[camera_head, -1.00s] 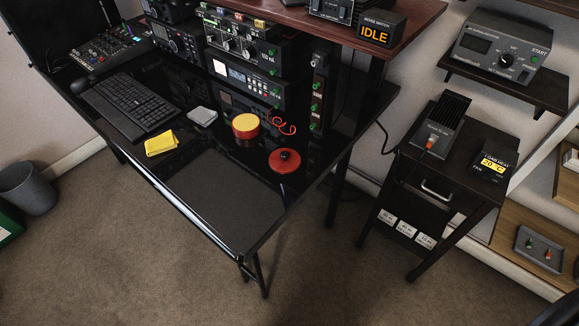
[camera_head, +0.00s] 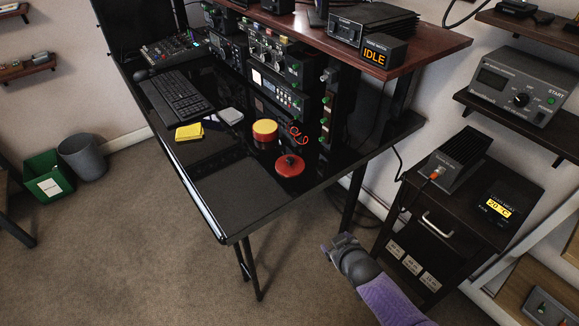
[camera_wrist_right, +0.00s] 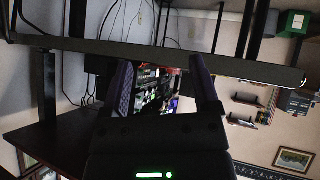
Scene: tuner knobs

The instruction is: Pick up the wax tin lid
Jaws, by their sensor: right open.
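The wax tin lid (camera_head: 290,166) is a round red disc with a small dark knob. It lies flat on the glossy black desk near its right edge. The red tin (camera_head: 264,133) with yellow wax stands just behind it, apart from it. My right gripper (camera_head: 338,244) is in front of the desk, to the right of and below the lid in the head view, well clear of it. In the right wrist view its two fingers (camera_wrist_right: 163,80) are spread with nothing between them. The lid cannot be made out there. My left gripper is not in view.
A yellow cloth (camera_head: 189,131), a pale pad (camera_head: 230,115) and a keyboard (camera_head: 174,101) lie on the desk (camera_head: 240,190). Radio gear and a raised wooden shelf (camera_head: 395,60) stand behind. A dark cabinet (camera_head: 450,215) is at right. The desk's front is bare.

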